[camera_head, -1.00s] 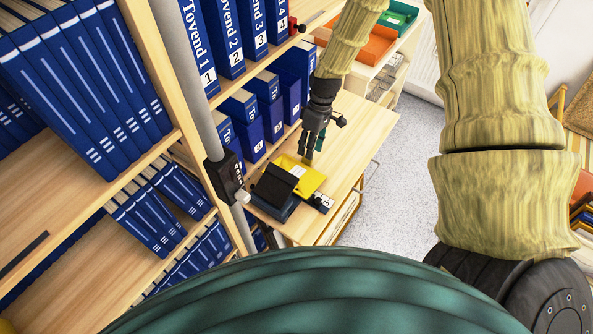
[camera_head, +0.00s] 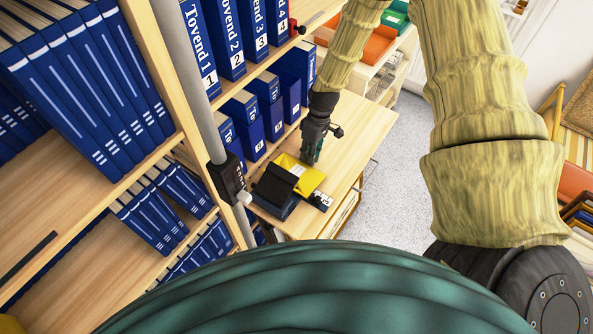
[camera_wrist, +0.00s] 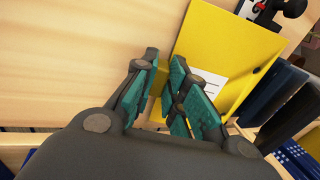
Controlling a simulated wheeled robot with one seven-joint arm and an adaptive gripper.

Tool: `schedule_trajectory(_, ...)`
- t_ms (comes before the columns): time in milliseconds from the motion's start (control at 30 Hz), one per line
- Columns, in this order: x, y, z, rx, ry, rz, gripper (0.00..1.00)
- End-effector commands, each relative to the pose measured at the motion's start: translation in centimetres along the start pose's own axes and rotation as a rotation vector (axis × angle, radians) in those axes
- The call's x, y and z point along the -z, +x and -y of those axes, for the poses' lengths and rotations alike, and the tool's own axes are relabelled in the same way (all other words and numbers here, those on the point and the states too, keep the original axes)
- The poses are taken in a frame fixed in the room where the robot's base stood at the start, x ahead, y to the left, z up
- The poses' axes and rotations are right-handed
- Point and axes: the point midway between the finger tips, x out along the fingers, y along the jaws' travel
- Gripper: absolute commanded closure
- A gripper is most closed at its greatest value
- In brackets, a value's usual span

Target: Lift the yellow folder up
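My gripper (camera_head: 310,156) points down at the folder's far edge. In the wrist view my gripper (camera_wrist: 164,62) has its teal-padded fingers apart, with a narrow gap between them over the folder's left edge. Contact with the folder is unclear.
The dark box-like object (camera_head: 274,189) stands beside the folder. Blue numbered binders (camera_head: 249,126) line the shelf at left. A grey pole (camera_head: 192,80) stands near the desk. An orange tray (camera_head: 373,45) is behind. Bare desk (camera_head: 352,150) lies to the right.

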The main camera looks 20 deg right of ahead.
Motion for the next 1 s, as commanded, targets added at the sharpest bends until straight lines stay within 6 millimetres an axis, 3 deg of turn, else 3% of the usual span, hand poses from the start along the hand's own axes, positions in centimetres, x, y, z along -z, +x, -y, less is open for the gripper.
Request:
schedule_trajectory(467, 0.0, -0.3, 0.1, -0.001, 0.0, -0.001, 1.0)
schedule_trajectory(833, 0.1, -3.4, 0.9, -0.002, -0.002, -0.002, 1.0)
schedule_trajectory(1000, -4.2, -3.1, 0.8, 0.001, 0.003, -0.001, 1.0)
